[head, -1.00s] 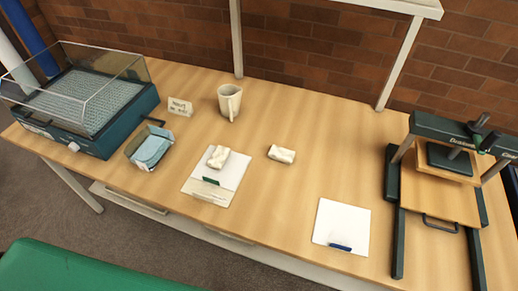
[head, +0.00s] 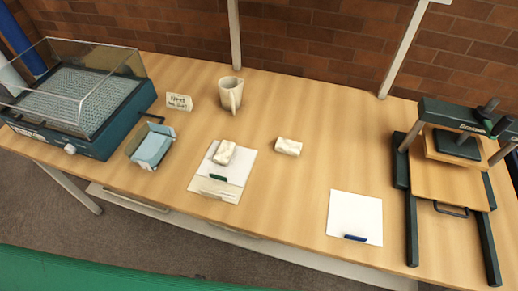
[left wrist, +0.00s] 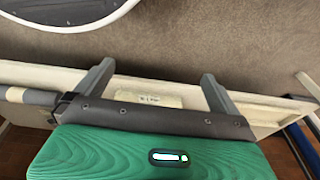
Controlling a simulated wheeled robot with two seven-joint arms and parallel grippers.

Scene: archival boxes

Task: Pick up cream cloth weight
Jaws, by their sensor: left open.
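Two small cream cloth weights are in the head view. One (head: 224,152) lies on a white sheet with a green clip, left of the middle. The other (head: 288,146) lies on bare wood to its right. Both look alike, so I cannot tell which one the task means. My left gripper shows only in the left wrist view (left wrist: 157,78), its two grey fingers wide apart with nothing held. Beyond them are a pale board edge with a small label and grey floor. No weight shows in that view. My right gripper is in neither view.
The wooden table (head: 270,200) also holds a clear-lidded teal box (head: 75,100), a tray with blue cloth (head: 152,147), a sign (head: 179,102), a mug (head: 230,94), a white sheet with a blue clip (head: 354,215) and a press (head: 450,170). Wood around the right weight is clear.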

